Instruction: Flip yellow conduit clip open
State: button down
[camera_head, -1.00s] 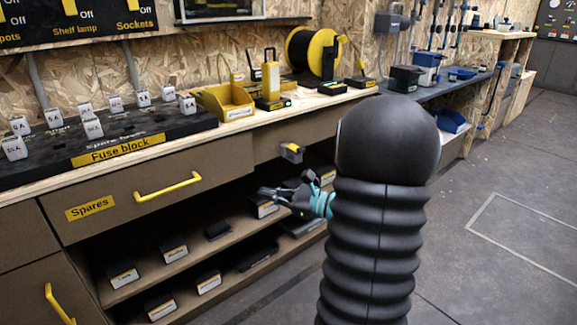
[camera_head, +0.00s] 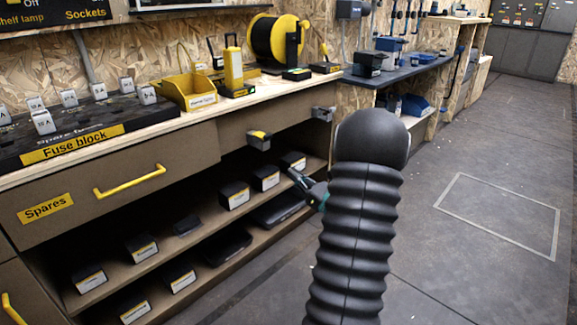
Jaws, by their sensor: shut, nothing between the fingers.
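A small grey block with a yellow top (camera_head: 258,139) sticks out from the bench front, below the worktop edge; it looks like the yellow conduit clip. It is too small to tell whether its flap is open or closed. My gripper (camera_head: 297,178) is below and to the right of it, in front of the shelf opening and apart from the clip. Its fingers are shut and empty, and point to the upper left. My black ribbed arm hides part of the wrist behind it.
A similar grey fitting (camera_head: 323,114) sits on the bench front farther right. Black boxes (camera_head: 235,195) stand on the open shelves below. A yellow drawer handle (camera_head: 130,182) juts out at left. The floor (camera_head: 450,270) at right is clear.

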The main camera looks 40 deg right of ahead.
aim_at(267, 141)
jog(key=w+r, duration=0.1)
jog(key=w, duration=0.1)
jog(key=w+r, duration=0.2)
jog(key=w, duration=0.1)
jog(key=w+r, duration=0.2)
jog(key=w, duration=0.1)
jog(key=shift+w+a+b, duration=0.2)
jog(key=shift+a+b, duration=0.1)
jog(key=shift+a, duration=0.05)
jog(key=shift+r, duration=0.55)
jog(key=shift+d+r, duration=0.1)
jog(key=shift+r, duration=0.05)
